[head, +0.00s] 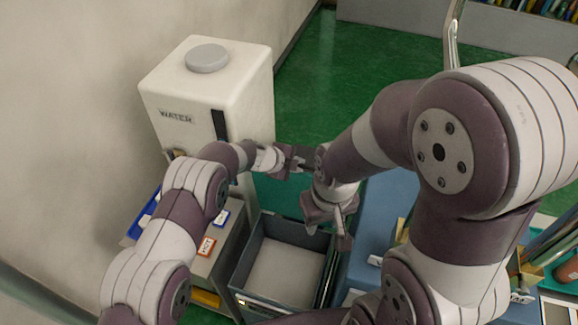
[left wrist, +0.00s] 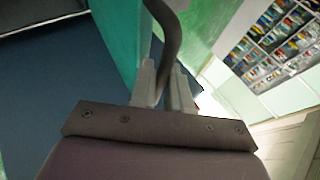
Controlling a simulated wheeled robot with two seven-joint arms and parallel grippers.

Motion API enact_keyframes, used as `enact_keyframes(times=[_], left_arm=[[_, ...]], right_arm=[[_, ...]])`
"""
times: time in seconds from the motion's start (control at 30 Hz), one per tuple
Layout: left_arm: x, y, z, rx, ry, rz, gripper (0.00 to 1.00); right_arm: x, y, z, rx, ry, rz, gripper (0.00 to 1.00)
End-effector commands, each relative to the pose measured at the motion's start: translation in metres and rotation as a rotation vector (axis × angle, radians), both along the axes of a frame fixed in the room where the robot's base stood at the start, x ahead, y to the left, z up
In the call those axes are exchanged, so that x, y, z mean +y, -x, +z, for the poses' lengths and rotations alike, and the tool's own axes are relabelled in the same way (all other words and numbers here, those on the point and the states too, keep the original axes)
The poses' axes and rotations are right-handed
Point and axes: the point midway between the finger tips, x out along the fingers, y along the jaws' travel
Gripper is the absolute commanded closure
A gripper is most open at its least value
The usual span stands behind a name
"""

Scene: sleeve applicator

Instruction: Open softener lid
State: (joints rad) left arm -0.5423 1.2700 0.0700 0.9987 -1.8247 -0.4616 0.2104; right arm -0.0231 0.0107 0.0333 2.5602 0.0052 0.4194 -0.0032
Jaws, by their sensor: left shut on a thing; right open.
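The softener box (head: 293,229) is an open grey-blue bin with a pale floor, low in the middle of the head view. A teal panel (head: 280,194), which looks like its lid, stands raised at the far side; a teal panel (left wrist: 118,35) also shows in the left wrist view. My left gripper (head: 293,159) is above this panel. In the left wrist view its fingers (left wrist: 163,88) are shut on a dark curved handle (left wrist: 168,40). My right gripper (head: 329,230) is open and empty, over the bin's right side. My right arm hides part of the scene.
A white tank (head: 165,85) marked WATER, with a grey round cap (head: 207,58), stands behind left. A blue tray (head: 143,222) and small labelled cards (head: 206,246) lie left of the bin. A blue surface (head: 385,205) is on the right. Green floor (head: 350,70) is clear behind.

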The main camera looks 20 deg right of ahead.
Motion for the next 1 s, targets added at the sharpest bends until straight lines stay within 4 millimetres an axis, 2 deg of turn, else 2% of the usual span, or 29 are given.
enact_keyframes(times=[0.1, 0.53, 0.57, 0.6, 0.63, 1.0], left_arm=[[-0.0031, -0.0019, -0.0016, 0.003, -0.003, -0.002, 1.00], [-0.0045, -0.0026, -0.0040, 0.007, -0.004, -0.002, 1.00], [-0.0045, -0.0026, -0.0041, 0.007, -0.004, -0.002, 0.80], [-0.0045, -0.0025, -0.0042, 0.008, -0.005, -0.002, 0.67], [-0.0045, -0.0023, -0.0043, 0.008, -0.005, -0.002, 0.62], [-0.0017, -0.0004, -0.0051, 0.012, -0.007, -0.002, 0.62]], right_arm=[[0.0000, 0.0000, 0.0050, 0.000, 0.000, 0.000, 0.57], [0.0000, -0.0001, 0.0052, 0.000, 0.000, 0.000, 0.57], [0.0000, -0.0001, 0.0052, 0.000, 0.000, 0.000, 0.57], [0.0000, -0.0001, 0.0052, 0.000, 0.000, 0.000, 0.57], [0.0000, -0.0001, 0.0052, 0.000, 0.000, 0.000, 0.57], [0.0000, -0.0001, 0.0031, 0.000, 0.000, 0.000, 0.57]])
